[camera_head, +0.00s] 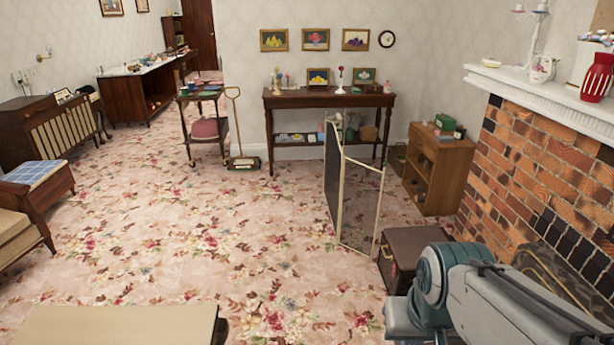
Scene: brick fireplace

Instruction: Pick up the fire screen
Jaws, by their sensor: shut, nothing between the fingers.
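The fire screen (362,205) stands upright on the carpet, right of the picture's middle. It is a folding screen with thin cream frames and dark, see-through panels, opened at an angle. One panel (332,170) is seen nearly edge-on at its left, and another faces me more. My arm (470,290) reaches in from the lower right, in front of the screen and apart from it in the picture. My gripper itself is not in view; only arm links and a teal joint show.
A dark brown chest (408,250) sits just right of the screen, near my arm. A wooden cabinet (440,172) and the brick fireplace (530,170) are further right. A console table (300,101) stands behind. The flowered carpet (220,225) left of the screen is clear. A beige surface (120,325) lies at the lower left.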

